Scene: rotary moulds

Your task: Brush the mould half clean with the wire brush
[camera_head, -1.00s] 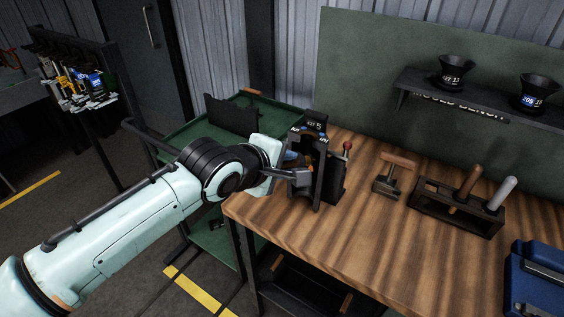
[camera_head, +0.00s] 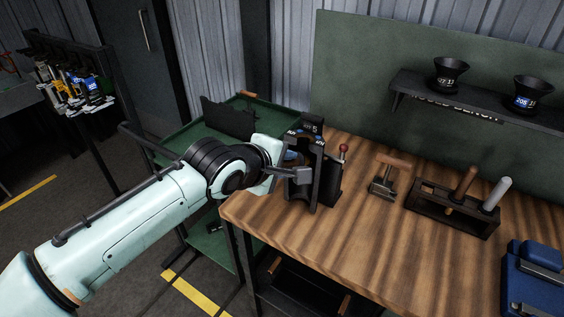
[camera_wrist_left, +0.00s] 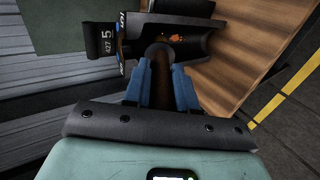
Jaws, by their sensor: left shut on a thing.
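The mould half (camera_head: 318,185) is a dark, upright hollow shell on the wooden bench near its left end, with a tag reading 5 on top. In the left wrist view its curved cavity (camera_wrist_left: 198,42) shows small orange-brown patches inside. My left gripper (camera_head: 297,157) is at the mould's open side. In the wrist view its two blue fingers (camera_wrist_left: 160,82) are shut on the brown handle of the wire brush (camera_wrist_left: 160,88). The brush's far end reaches the mould's cavity; its bristles and any contact are hidden. My right gripper is not in view.
A red-knobbed dark fixture (camera_head: 333,180) stands right behind the mould. Farther right are a wooden-topped stand (camera_head: 388,175), a tool rack (camera_head: 450,210) with two handles and a blue box (camera_head: 535,280). A green cart (camera_head: 205,130) is behind my arm. The front middle bench is clear.

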